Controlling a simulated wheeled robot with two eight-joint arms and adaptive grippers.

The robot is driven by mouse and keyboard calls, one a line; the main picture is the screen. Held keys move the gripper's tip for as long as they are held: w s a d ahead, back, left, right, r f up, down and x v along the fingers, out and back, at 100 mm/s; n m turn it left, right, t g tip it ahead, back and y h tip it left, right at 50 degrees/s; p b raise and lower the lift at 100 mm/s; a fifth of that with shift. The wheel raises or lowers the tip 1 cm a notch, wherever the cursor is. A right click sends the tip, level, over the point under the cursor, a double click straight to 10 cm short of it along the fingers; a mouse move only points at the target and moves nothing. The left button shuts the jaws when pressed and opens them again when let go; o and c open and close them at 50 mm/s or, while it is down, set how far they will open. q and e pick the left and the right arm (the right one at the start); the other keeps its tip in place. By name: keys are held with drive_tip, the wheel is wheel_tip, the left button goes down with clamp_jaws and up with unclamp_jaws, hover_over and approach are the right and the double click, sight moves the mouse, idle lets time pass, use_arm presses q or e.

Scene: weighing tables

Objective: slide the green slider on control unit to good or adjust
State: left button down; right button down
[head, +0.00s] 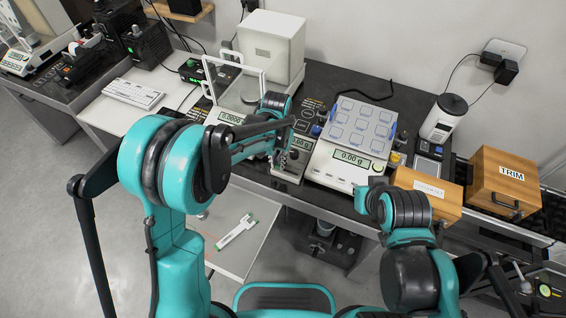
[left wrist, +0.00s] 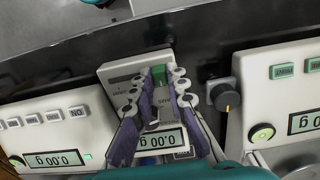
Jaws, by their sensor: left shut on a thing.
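The control unit (left wrist: 122,72) is a small pale panel with a display, between two scales. Its green slider (left wrist: 158,75) is near the top of the panel in the left wrist view. My left gripper (left wrist: 160,82) is shut on the slider, a purple-grey finger on either side of it. In the head view the left gripper (head: 281,158) reaches down over the control unit (head: 297,158) and hides the slider. My right arm is folded at the lower right; its fingers do not show.
A multi-pan scale (head: 336,175) stands right of the unit, and a balance with a glass shield (head: 232,118) stands left. Two wooden boxes, one labelled TRIM (head: 497,198), are at the right. A black knob (left wrist: 223,96) is close beside the left gripper.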

sight(277, 164)
use_arm(q)
drive_tip(key=c, duration=1.5)
unclamp_jaws()
drive_tip(key=shift+w+a, duration=0.1)
drive_tip(key=shift+a, duration=0.1)
wheel_tip(277, 164, up, 12)
drive_tip(key=s+a+n+t, duration=0.1)
drive_tip(key=s+a+t, duration=0.1)
drive_tip(key=s+a, duration=0.2)
drive_tip(key=s+a+r+n+t, duration=0.1)
drive_tip(key=s+a+n+t, duration=0.1)
drive_tip(key=s+a, duration=0.3)
drive_tip(key=s+a+r+n+t, duration=0.1)
drive_tip(key=s+a+t, duration=0.2)
drive_tip(key=s, duration=0.6)
drive_tip(key=shift+s+a+n, duration=0.1)
drive_tip(key=shift+a+n, duration=0.2)
drive_tip(key=shift+a, duration=0.95)
